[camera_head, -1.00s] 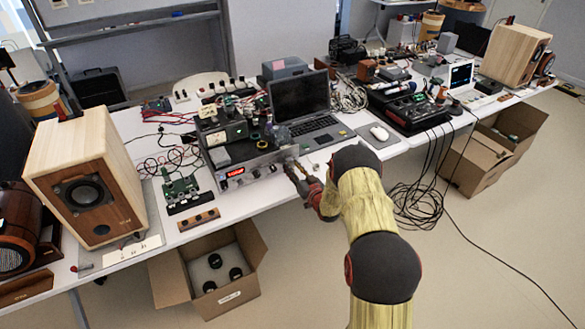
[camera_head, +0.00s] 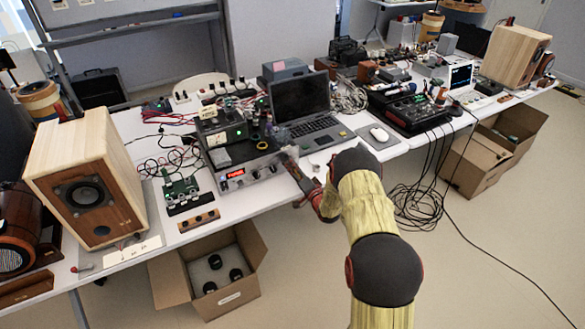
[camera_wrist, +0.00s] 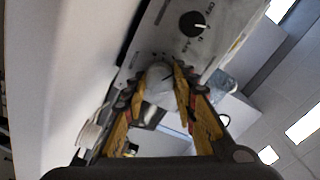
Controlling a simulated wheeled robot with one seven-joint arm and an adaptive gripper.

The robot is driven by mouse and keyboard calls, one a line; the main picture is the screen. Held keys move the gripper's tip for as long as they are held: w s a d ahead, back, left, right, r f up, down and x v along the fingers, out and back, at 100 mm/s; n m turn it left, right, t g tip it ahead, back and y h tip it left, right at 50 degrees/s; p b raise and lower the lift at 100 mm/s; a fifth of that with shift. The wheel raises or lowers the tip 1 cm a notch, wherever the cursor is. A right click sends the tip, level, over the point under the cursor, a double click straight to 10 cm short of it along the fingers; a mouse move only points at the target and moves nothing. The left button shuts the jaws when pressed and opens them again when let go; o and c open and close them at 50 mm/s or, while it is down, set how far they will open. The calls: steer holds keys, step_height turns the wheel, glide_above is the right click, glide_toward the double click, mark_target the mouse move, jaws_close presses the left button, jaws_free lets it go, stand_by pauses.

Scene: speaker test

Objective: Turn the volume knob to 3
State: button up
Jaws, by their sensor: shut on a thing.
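The amplifier (camera_head: 262,179), a silver-fronted box with a red lit display (camera_head: 235,173), stands at the table's front edge in the head view. My gripper (camera_head: 290,163) is at the right end of its front panel. In the wrist view my gripper (camera_wrist: 159,78) has its two yellowish fingers on either side of a rounded silver knob (camera_wrist: 158,74), shut on it. The knob's pointer and any scale around it cannot be made out. A black knob (camera_wrist: 192,23) with a white pointer sits farther along the same panel, apart from the fingers; the small lettering beside it is unreadable.
A laptop (camera_head: 312,122) stands behind my gripper, with a white mouse (camera_head: 379,134) to the right. A circuit board (camera_head: 181,187) and a wooden speaker (camera_head: 90,178) are to the left. An open carton (camera_head: 253,284) stands below the table. Floor in front is clear.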

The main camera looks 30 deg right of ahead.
steer(key=shift+m, duration=0.6)
steer(key=o, duration=1.2)
steer(key=shift+c, duration=0.2)
steer(key=s, duration=1.2)
steer(key=shift+d, duration=0.25)
